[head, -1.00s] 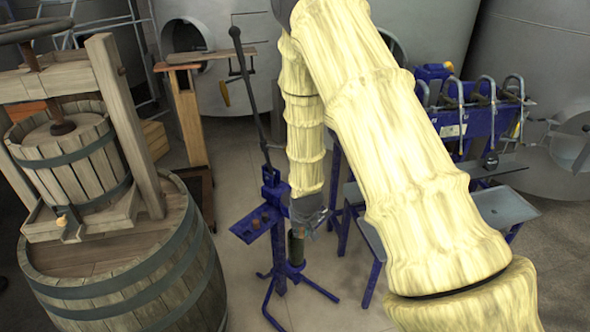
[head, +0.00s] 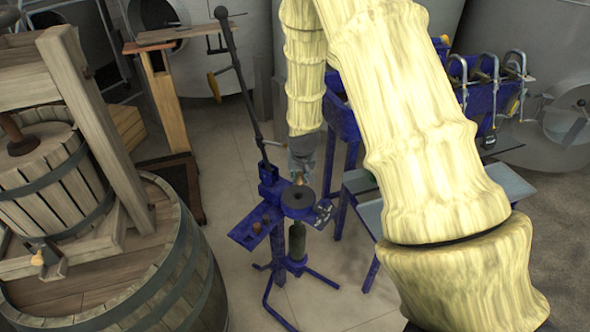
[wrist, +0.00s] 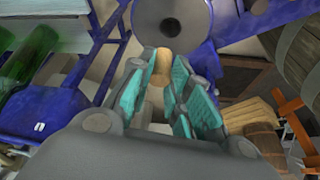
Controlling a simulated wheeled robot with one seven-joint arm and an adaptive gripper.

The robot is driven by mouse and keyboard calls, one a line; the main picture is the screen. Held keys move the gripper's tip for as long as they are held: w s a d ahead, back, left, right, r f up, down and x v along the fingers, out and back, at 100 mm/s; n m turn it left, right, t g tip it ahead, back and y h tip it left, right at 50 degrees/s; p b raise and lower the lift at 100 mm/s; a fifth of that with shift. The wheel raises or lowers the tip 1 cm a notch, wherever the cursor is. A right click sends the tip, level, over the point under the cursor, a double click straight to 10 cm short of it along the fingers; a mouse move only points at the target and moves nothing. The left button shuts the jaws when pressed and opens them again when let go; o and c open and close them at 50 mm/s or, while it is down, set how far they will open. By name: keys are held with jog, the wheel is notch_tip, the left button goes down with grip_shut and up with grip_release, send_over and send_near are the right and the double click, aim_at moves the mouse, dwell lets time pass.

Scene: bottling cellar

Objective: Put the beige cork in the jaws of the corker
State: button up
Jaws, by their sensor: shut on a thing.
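The blue corker (head: 270,192) stands upright on splayed legs with a long lever. Its round dark jaw plate (head: 298,197) faces up; in the wrist view this plate (wrist: 172,10) shows a dark hole in its middle. My gripper (head: 300,172) is at the plate's far side. The beige cork (wrist: 161,62) is gripped between the tips of the teal-padded fingers (wrist: 158,88). It appears just below the plate's rim in the wrist view, apart from the hole; its height above the plate is unclear. The cork (head: 299,179) is small in the head view.
A dark green bottle (head: 297,242) stands in the corker below the plate. A barrel with a press (head: 130,270) stands left, a blue filler bench (head: 470,110) right. Green bottles (wrist: 35,60) lie left in the wrist view.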

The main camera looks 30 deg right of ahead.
jog(key=f+b, duration=0.2)
jog(key=f, duration=0.1)
jog(key=f+b, duration=0.1)
jog(key=f, duration=0.1)
jog(key=shift+a, duration=0.25)
jog(key=shift+s, duration=0.2)
dwell(0.6)
jog(key=shift+f+b, duration=0.55)
jog(key=shift+f, duration=0.55)
dwell(1.0)
jog(key=o, duration=0.7)
jog(key=shift+a, duration=0.1)
jog(key=v, duration=1.1)
jog(key=shift+s+r, duration=0.15)
jog(key=shift+r, duration=0.25)
